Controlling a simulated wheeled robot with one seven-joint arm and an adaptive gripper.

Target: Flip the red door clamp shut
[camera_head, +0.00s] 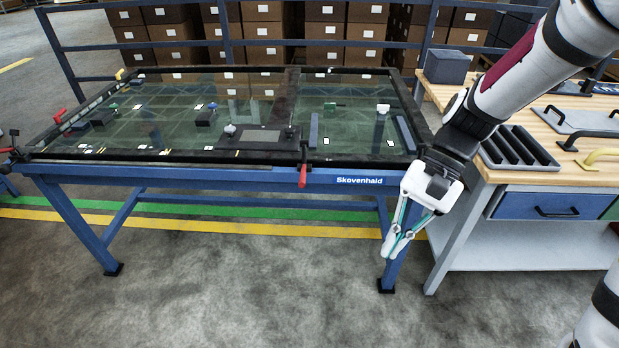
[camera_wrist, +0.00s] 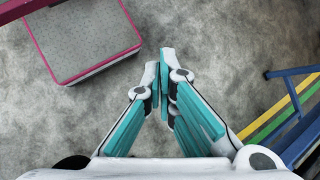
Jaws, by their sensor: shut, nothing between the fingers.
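A red-handled clamp (camera_head: 303,176) sits at the front edge of the table frame, its red handle hanging down over the blue rail. Another red clamp handle (camera_head: 59,115) shows on the left edge, and a third (camera_head: 6,149) at the near left corner. I cannot tell from the view which one is the door clamp. My gripper (camera_head: 389,252) is to the right of and below the front clamp, in front of the table's right leg, pointing down and touching nothing. Its fingers are shut and empty; the wrist view shows the tips together (camera_wrist: 167,60).
The blue table (camera_head: 225,178) carries a dark framed glass panel (camera_head: 160,125) with small parts on it. A wooden workbench (camera_head: 545,165) with a slotted black tray (camera_head: 515,150) stands at right. A pink-edged grey platform (camera_wrist: 95,35) shows in the wrist view. The floor in front is clear.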

